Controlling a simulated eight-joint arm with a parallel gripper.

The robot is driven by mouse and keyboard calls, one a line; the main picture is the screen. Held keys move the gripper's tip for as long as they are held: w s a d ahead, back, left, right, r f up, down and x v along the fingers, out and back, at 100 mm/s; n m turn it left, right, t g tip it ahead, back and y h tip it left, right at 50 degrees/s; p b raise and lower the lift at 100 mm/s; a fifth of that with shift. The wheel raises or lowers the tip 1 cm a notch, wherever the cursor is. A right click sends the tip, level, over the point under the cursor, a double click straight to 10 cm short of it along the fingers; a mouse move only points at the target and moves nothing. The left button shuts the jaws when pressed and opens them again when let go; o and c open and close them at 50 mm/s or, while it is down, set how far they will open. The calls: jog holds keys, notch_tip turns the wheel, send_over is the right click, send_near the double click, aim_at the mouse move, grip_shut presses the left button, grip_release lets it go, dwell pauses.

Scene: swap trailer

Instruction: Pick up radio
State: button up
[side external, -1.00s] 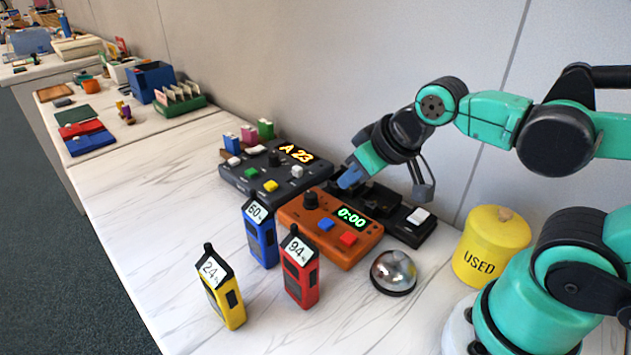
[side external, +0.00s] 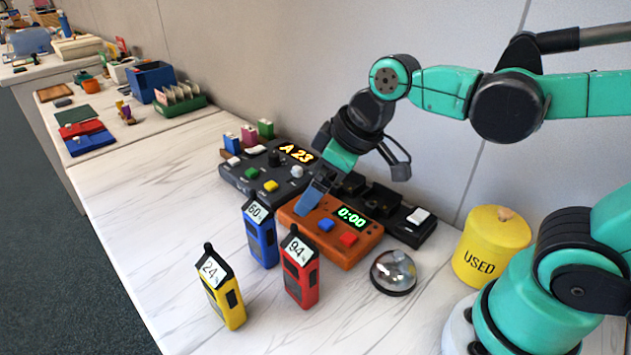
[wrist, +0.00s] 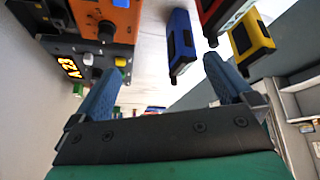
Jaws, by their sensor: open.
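Three handheld radios stand upright on the white table. The yellow radio (side external: 222,292) reads 24, the blue radio (side external: 261,234) reads 60 and the red radio (side external: 299,272) reads 94. My gripper (side external: 313,196) is over the back left part of the orange timer box, behind the blue and red radios and apart from them. In the wrist view my gripper (wrist: 160,85) shows two blue fingers spread apart with nothing between them. The blue radio (wrist: 181,42), the yellow radio (wrist: 251,38) and part of the red radio (wrist: 216,14) lie beyond the fingers there.
The orange timer box (side external: 343,252) reads 0:00. Behind it is a black dock (side external: 408,233); a dark control box (side external: 240,180) reads A 23. A silver dome (side external: 393,271) and a yellow USED canister (side external: 491,247) stand at right. The table's front left is clear.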

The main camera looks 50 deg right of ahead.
aim_at(217, 260)
jog(key=w+a+f+n+g+y, duration=0.1)
jog(key=a+n, duration=0.3)
jog(key=a+f+n+g+y, duration=0.1)
jog(key=a+n+g, duration=0.1)
jog(key=a+n, duration=0.2)
jog(key=w+a+f+n+g+y, duration=0.1)
jog(key=a+n+g, duration=0.1)
jog(key=a+n, duration=0.3)
jog(key=shift+w+a+f, duration=0.15)
jog(key=shift+w+a, duration=0.15)
jog(key=shift+a, duration=0.25)
jog(key=shift+x, duration=2.45)
jog(key=shift+s, duration=0.1)
grip_shut()
